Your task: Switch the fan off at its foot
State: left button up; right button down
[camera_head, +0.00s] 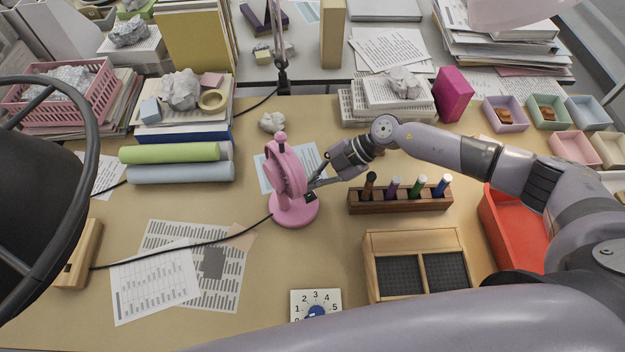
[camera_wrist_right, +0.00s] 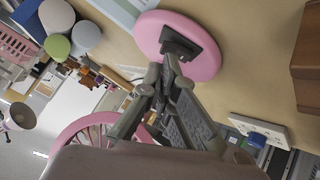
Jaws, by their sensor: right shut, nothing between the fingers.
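The pink fan (camera_head: 284,170) stands upright on its round pink foot (camera_head: 293,211) near the middle of the table. The foot also shows in the right wrist view (camera_wrist_right: 203,62), with a black switch block (camera_wrist_right: 190,42) on it. The switch shows small and dark in the head view (camera_head: 310,196). My right gripper (camera_head: 316,184) reaches in from the right and is shut and empty. In the wrist view its fingertips (camera_wrist_right: 171,62) are at the switch, partly covering it; I cannot tell whether they touch. My left gripper is not in view.
A wooden rack with several coloured tubes (camera_head: 400,201) stands just right of the fan. A wooden two-part tray (camera_head: 417,238) and a white dial (camera_head: 316,305) are in front. A black cord (camera_head: 180,247) runs left from the fan. Papers (camera_head: 155,283) lie front left.

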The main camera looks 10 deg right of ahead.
jog(key=shift+w, duration=0.1)
jog(key=shift+w+a+f+g+p, duration=0.15)
jog(key=shift+w+g+p, duration=0.2)
jog(key=shift+p, duration=0.2)
jog(key=shift+s+f, duration=0.15)
jog(key=shift+s, duration=0.1)
jog(key=shift+s+d+p, duration=0.3)
jog(key=shift+s+p, duration=0.25)
jog(key=shift+s+f, duration=0.1)
jog(key=shift+s, duration=0.1)
